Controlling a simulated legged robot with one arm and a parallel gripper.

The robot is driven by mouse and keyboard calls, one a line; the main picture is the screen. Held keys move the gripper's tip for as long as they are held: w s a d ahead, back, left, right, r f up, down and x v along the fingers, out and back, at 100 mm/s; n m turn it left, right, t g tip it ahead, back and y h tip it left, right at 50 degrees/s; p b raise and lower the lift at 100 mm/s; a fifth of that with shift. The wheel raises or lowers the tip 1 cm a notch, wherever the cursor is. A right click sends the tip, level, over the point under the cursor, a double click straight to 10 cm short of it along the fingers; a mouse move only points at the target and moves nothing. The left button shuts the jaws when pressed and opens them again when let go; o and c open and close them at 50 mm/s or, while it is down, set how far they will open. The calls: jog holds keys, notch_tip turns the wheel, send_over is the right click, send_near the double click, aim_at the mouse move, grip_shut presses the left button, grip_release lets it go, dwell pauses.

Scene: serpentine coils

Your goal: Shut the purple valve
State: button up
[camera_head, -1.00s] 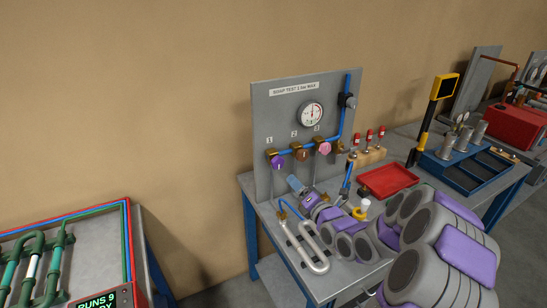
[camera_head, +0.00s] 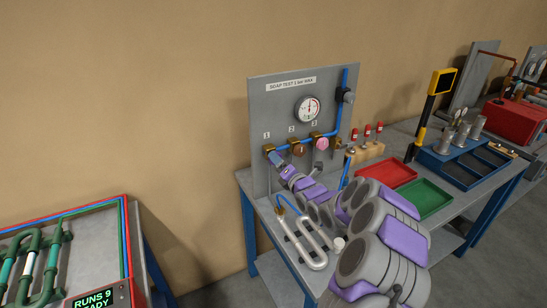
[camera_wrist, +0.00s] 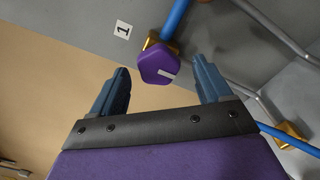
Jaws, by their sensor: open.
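The purple valve (camera_wrist: 155,62) is a faceted knob with a white mark, on a brass body beside the label 1 in the wrist view. A blue pipe runs up from the brass body. My gripper (camera_wrist: 163,78) is open, one blue-grey finger on each side of the knob's near edge, with a visible gap on both sides. The knob appears at or slightly beyond the fingertips; I cannot tell the exact depth. In the head view my gripper (camera_head: 276,158) is at the leftmost valve and mostly hides the purple knob.
A brown knob (camera_head: 298,150) and a pink knob (camera_head: 321,144) sit close to the right on the same grey panel (camera_head: 275,105), below a gauge (camera_head: 308,109). A metal coil (camera_head: 312,258) lies on the bench below my arm. Red (camera_head: 388,173) and green (camera_head: 430,198) trays stand right.

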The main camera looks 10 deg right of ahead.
jog(key=shift+x, duration=2.75)
jog(key=shift+c, duration=0.3)
jog(key=c, duration=0.9)
jog(key=shift+c, duration=0.2)
